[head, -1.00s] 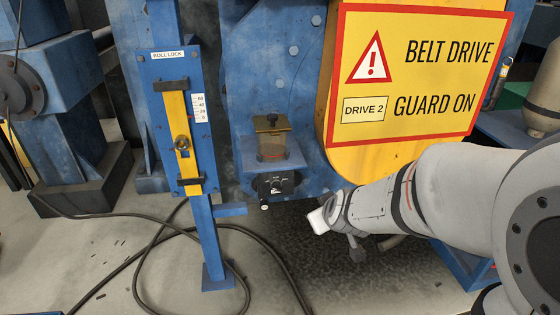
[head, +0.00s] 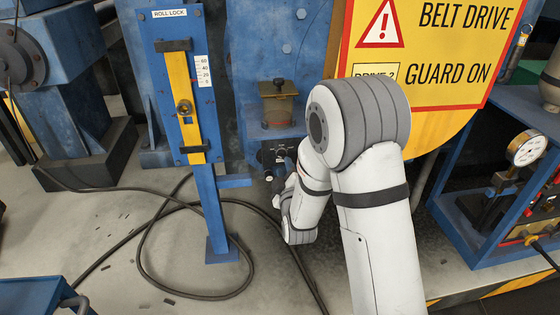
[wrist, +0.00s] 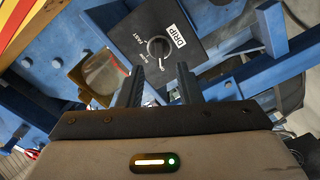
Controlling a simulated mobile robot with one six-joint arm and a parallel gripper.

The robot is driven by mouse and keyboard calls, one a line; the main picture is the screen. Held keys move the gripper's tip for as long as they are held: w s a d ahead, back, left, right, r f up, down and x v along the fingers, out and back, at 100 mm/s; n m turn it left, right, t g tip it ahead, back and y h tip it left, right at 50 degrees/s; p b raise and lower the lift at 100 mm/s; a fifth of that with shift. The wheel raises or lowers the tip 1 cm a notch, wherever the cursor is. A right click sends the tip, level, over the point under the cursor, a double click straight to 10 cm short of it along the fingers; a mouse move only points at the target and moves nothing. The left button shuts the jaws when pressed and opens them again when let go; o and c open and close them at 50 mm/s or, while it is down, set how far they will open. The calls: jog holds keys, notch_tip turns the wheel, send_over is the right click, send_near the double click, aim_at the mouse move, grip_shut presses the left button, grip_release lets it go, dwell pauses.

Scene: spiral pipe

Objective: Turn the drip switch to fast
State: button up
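Which marking the knob points to is too small to tell for sure. In the wrist view my gripper (wrist: 160,67) is open, its two dark fingers apart. The knob shows in the gap, just beyond the fingertips, and no contact is visible. In the head view the black box (head: 268,154) is partly hidden by my arm, and the fingers are hard to make out there.
An amber oil cup (head: 278,105) sits on a blue bracket above the box, and shows close left of the fingers in the wrist view (wrist: 100,72). A blue post with a yellow slider (head: 185,105) stands left. The yellow guard (head: 435,125) is right. Cables cross the floor.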

aim_at(281, 158)
jog(key=shift+x, duration=2.25)
jog(key=shift+c, duration=0.3)
grip_shut()
jog(key=shift+a, duration=0.15)
jog(key=shift+f, duration=0.1)
